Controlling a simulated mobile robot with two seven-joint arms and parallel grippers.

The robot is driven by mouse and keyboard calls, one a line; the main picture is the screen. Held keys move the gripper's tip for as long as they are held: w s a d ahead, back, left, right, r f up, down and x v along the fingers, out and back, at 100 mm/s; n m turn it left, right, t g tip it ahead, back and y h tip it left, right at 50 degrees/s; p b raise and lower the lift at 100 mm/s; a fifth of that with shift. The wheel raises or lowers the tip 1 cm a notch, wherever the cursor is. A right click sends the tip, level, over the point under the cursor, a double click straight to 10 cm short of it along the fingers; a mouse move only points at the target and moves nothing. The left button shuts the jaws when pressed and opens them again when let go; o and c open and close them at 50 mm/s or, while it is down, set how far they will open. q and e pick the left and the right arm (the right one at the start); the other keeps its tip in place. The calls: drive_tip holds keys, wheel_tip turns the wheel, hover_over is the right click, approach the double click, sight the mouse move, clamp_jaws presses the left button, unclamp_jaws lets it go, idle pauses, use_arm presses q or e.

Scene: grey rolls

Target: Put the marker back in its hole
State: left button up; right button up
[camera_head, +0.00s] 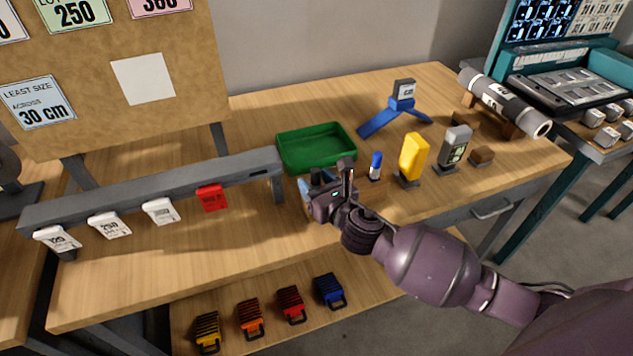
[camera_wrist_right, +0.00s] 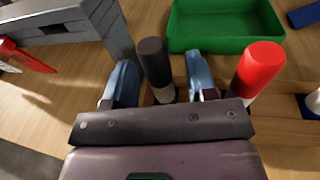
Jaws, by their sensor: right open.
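My right gripper (camera_wrist_right: 160,82) is open, its two blue fingers on either side of a black-capped marker (camera_wrist_right: 154,62) with a pale body. The marker stands roughly upright between them; I cannot tell whether the fingers touch it, and its lower end is hidden. A red-capped marker (camera_wrist_right: 260,68) stands just right of the gripper. A blue-capped marker (camera_head: 375,165) stands in a wooden block (camera_head: 376,190), right of the gripper (camera_head: 312,183) in the head view. In that view the gripper and wrist hide the black and red markers. My left gripper is not in view.
A green tray (camera_head: 318,148) lies just behind the gripper. A grey rail (camera_head: 150,187) with hanging tags is at left. A yellow device (camera_head: 412,158) and a grey meter (camera_head: 455,146) stand at right. The front left tabletop is clear.

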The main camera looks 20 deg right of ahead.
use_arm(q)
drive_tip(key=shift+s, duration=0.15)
use_arm(e)
drive_tip(key=v, duration=0.4)
drive_tip(key=shift+s+d, duration=0.1)
drive_tip(key=shift+s, duration=0.1)
approach(318, 184)
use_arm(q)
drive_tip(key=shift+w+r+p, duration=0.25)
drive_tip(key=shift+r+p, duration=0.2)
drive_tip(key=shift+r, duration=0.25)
use_arm(e)
drive_tip(key=shift+f, duration=0.1)
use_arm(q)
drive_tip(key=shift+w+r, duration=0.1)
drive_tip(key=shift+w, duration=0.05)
